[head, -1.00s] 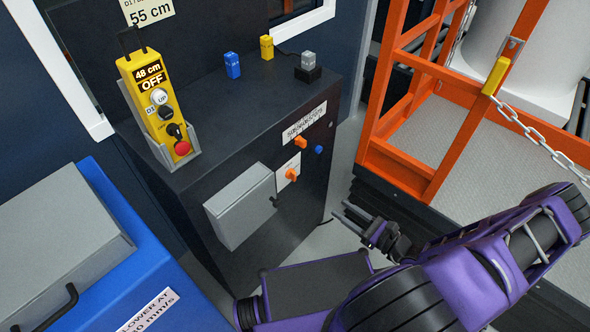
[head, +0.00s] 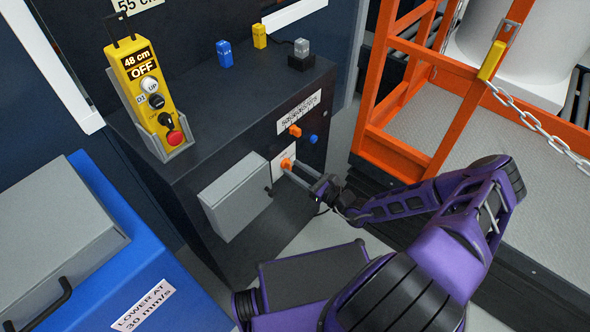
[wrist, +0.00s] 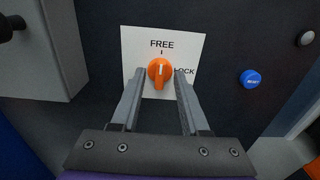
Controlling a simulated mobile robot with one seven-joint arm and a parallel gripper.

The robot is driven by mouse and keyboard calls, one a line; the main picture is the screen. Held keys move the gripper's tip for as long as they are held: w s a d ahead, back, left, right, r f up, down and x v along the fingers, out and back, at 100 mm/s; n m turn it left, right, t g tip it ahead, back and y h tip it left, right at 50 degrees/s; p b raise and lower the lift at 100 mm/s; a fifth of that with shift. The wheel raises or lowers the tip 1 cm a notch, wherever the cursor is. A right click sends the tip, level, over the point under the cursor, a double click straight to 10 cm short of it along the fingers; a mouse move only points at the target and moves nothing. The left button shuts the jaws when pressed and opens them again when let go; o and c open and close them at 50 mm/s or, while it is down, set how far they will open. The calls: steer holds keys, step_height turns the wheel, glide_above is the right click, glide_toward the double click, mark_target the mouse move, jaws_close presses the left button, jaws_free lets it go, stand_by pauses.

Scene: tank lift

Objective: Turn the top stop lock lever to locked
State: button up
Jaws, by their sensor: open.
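The lock lever is an orange knob (head: 287,164) on a white plate on the dark cabinet's front. In the wrist view the plate reads FREE above the knob (wrist: 160,73) and LOCK to its right. The knob's pale line points up, toward the FREE mark. My gripper (wrist: 160,92) is open, with one finger to the left of the knob and one to the right. A small gap seems to show on each side; contact cannot be told. In the head view my gripper (head: 302,178) reaches the plate from the right.
A grey box (head: 235,196) juts out to the left. An orange frame (head: 395,155) stands to the right. A yellow pendant (head: 145,95) reads 48 cm and OFF.

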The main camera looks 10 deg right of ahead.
steer(key=shift+w+a, duration=0.25)
steer(key=shift+w, duration=0.05)
jaws_close()
